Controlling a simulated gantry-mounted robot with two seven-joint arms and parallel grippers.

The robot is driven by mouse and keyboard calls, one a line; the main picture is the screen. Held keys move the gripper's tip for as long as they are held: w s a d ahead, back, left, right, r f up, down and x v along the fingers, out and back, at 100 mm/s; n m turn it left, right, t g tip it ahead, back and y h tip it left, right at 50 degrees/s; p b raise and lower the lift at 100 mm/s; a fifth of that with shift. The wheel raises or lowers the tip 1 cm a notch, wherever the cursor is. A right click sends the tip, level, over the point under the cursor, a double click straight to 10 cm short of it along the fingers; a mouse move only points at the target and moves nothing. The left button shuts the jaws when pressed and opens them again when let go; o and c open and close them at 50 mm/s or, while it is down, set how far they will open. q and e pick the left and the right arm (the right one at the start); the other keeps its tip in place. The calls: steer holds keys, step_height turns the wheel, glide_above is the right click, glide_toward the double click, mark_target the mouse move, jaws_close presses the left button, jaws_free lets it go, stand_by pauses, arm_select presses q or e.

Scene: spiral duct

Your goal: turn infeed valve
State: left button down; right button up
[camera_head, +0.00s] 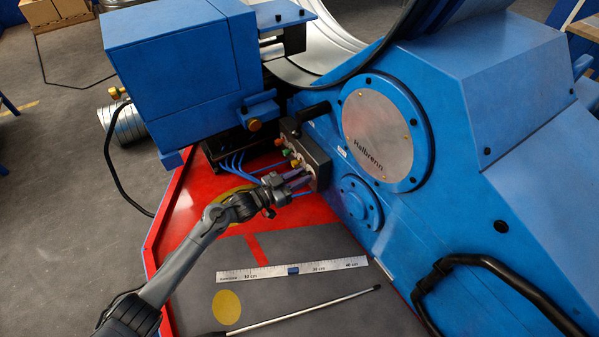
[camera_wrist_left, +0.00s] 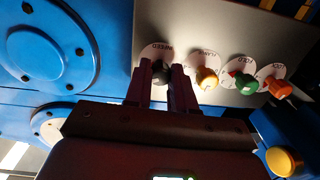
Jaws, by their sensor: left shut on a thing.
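The valve panel (camera_head: 316,152) is a dark box on the side of the blue machine with a row of coloured knobs. In the left wrist view its grey face (camera_wrist_left: 190,22) carries a black knob (camera_wrist_left: 161,76) on a white disc that seems to read INFEED, then yellow (camera_wrist_left: 207,78), green (camera_wrist_left: 245,84) and orange (camera_wrist_left: 276,88) knobs. My left gripper (camera_head: 305,181) reaches the near end of the panel. In the left wrist view its two fingers (camera_wrist_left: 161,85) are on either side of the black knob, shut on it, hiding part of it. My right gripper is not in view.
The blue machine housing (camera_head: 500,110) with a round Halbrenn plate (camera_head: 377,135) stands to the right. Blue hoses (camera_head: 234,166) run below the panel. A ruler (camera_head: 250,273) and a thin rod (camera_head: 320,306) lie on the base in front.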

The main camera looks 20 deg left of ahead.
arm_select(q)
steer(key=n+p, duration=0.2)
steer(key=shift+r+n, duration=0.25)
steer(key=shift+n, duration=0.15)
steer(key=n+p, duration=0.2)
steer(key=n, duration=0.1)
steer(key=shift+n, duration=0.3)
steer(key=n+p, duration=0.1)
steer(key=n, duration=0.2)
steer(key=shift+f+p, duration=0.1)
steer(key=shift+p, duration=0.2)
steer(key=shift+f+n+g+p, duration=0.1)
steer(key=shift+n+g+p, duration=0.3)
steer(key=shift+n, duration=1)
steer(key=c, duration=1)
jaws_free()
steer(key=shift+o, duration=0.2)
